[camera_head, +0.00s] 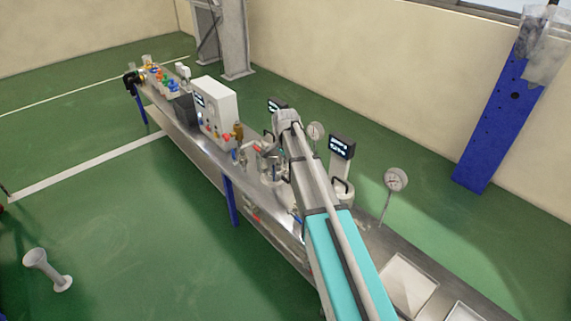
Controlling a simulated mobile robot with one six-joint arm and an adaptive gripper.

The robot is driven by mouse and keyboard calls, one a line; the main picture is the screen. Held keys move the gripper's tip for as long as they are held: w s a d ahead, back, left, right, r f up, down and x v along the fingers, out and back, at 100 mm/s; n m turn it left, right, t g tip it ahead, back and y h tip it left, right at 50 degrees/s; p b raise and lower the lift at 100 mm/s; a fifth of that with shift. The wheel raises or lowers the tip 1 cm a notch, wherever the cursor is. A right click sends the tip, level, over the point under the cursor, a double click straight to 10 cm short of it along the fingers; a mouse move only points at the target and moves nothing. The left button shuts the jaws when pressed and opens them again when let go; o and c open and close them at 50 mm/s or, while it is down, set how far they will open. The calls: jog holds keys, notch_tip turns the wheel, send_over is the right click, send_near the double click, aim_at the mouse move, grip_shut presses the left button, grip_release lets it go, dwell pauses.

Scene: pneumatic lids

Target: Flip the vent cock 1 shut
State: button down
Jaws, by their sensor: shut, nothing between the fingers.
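My arm reaches from the bottom of the head view to the middle of the steel bench. My gripper (266,149) is small and partly lost among the fittings beyond my wrist. A second lidded vessel (343,193) with a dark handle stands to the right of my arm. I cannot make out vent cock 1 for certain; the fittings around the vessels are too small, and my arm covers part of them. I cannot tell whether my gripper touches anything.
A white control box (218,108) stands left of my gripper. Round gauges (396,180) (315,130) and dark displays (342,147) (277,104) rise over the bench (375,237). Coloured valves (172,86) sit at its far end. A grey flanged part (47,270) rests on open green floor.

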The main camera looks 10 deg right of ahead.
aim_at(285, 180)
jog(key=shift+f+b, duration=2.5)
jog(key=shift+f, duration=0.25)
jog(key=shift+s+d+f, duration=0.1)
jog(key=shift+d, duration=0.2)
